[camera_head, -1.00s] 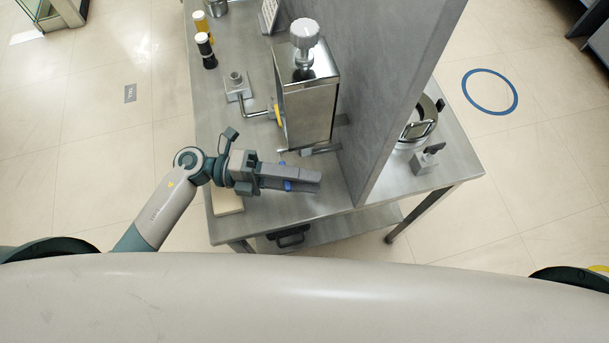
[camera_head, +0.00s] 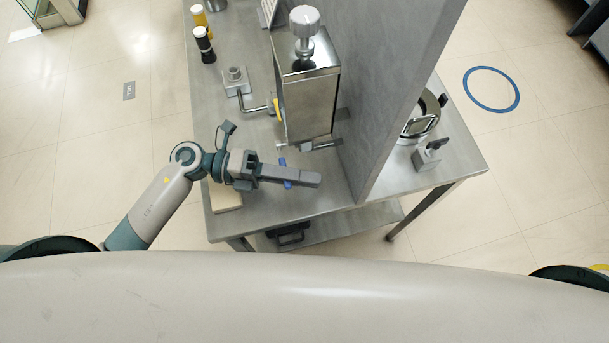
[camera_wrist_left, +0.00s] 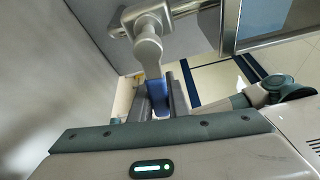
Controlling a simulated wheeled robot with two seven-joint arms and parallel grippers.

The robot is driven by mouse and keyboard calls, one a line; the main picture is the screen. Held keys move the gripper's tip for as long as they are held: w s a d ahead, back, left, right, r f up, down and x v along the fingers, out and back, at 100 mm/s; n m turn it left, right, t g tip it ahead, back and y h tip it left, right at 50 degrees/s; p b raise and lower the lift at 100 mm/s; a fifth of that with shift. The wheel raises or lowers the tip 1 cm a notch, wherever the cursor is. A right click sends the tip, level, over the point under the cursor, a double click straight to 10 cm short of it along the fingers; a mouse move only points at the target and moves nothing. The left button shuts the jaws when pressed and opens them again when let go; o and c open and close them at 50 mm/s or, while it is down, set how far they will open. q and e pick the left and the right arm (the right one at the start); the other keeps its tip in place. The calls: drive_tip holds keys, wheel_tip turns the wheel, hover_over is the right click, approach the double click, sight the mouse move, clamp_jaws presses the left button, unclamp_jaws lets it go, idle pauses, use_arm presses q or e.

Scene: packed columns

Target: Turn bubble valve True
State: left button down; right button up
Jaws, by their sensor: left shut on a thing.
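A steel box-shaped machine (camera_head: 307,108) with a silver knob (camera_head: 304,22) on top stands beside the upright grey panel. The blue bubble valve lever (camera_head: 282,162) is at the machine's near lower end, on a grey pipe fitting. In the left wrist view the blue lever (camera_wrist_left: 157,92) sits between the two fingers, below the grey fitting (camera_wrist_left: 147,45). My left gripper (camera_head: 306,179) is shut on the blue lever, whose ends show on both sides of the fingers in the head view. Its middle is hidden by the fingers. My right gripper is not in view.
The grey panel (camera_head: 385,100) stands close to the right of my left gripper. A bent pipe on a small base (camera_head: 238,88) and two bottles (camera_head: 204,45) are at the left. A pale board (camera_head: 226,197) lies under my left wrist. The near tabletop is mostly clear.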

use_arm(q)
drive_tip(key=shift+w+a+f+m+y+b, duration=0.15)
drive_tip(key=shift+f+m+y+b, duration=0.1)
drive_tip(key=shift+f+m+b, duration=0.4)
drive_tip(key=shift+w+d+f+m+y+b, duration=0.1)
drive_tip(key=shift+f+m+y+b, duration=0.15)
drive_tip(key=shift+f+m+b, duration=0.3)
drive_tip(key=shift+w+a+f+m+t+y+b, duration=0.2)
drive_tip(key=shift+w+f+m+t+y+b, duration=0.3)
drive_tip(key=shift+m, duration=0.4)
drive_tip(key=shift+s+f, duration=0.1)
drive_tip(key=c, duration=1.7)
unclamp_jaws()
